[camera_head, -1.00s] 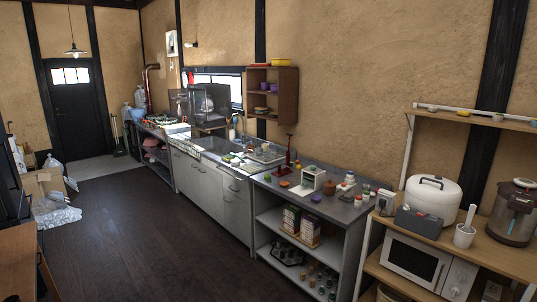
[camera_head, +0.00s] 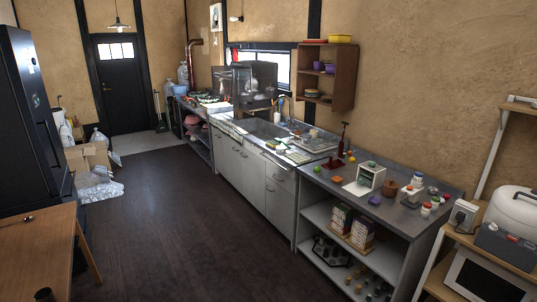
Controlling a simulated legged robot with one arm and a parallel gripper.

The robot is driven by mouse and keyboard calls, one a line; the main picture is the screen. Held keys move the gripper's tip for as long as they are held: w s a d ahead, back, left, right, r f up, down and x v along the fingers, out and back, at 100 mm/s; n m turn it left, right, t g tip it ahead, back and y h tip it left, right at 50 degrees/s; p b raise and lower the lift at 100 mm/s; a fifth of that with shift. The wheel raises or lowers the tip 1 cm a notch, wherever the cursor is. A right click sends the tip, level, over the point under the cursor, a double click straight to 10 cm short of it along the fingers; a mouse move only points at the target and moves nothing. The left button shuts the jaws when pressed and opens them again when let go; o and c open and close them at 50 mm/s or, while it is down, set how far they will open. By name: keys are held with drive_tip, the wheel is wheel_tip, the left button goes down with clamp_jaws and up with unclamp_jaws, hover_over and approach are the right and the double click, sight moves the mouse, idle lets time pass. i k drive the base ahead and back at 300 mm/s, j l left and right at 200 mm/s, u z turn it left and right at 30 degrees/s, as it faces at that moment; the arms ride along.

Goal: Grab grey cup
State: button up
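I cannot clearly pick out a grey cup. A small dark cup-like thing (camera_head: 44,294) shows at the bottom left edge, cut off by the frame; its colour and kind are unclear. Several small items stand on the grey side counter (camera_head: 322,182), including a brown pot (camera_head: 389,189) and a white box-like device (camera_head: 371,176). Small things near the sink (camera_head: 262,130) are too small to tell apart. My gripper is not in view.
A wooden table (camera_head: 40,240) and a tall black cabinet or fridge (camera_head: 28,110) stand at the left. Boxes and plastic bags (camera_head: 95,170) lie beyond them. The dark wooden floor (camera_head: 180,220) is clear along the counter. A wooden shelf unit (camera_head: 466,242) stands at the right.

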sight(307, 139)
drive_tip(key=i+j+u, duration=0.25)
drive_tip(key=i+u, duration=0.15)
drive_tip(key=i, duration=0.5)
drive_tip(key=i+u, duration=0.45)
drive_tip(key=i, duration=0.5)
drive_tip(key=i+z, duration=0.1)
drive_tip(key=i, duration=0.8)
drive_tip(key=i+j+z, duration=0.1)
drive_tip(key=i, duration=0.8)
drive_tip(key=i+z, duration=0.55)
drive_tip(key=z, duration=0.25)
drive_tip(key=i+j+z, duration=0.2)
drive_tip(key=z, duration=0.2)
drive_tip(key=i+j+z, duration=0.25)
drive_tip(key=z, duration=0.15)
drive_tip(key=i+j+z, duration=0.2)
drive_tip(key=z, duration=0.3)
drive_tip(key=i+j+z, duration=0.6)
drive_tip(key=j+z, duration=0.15)
drive_tip(key=z, duration=0.2)
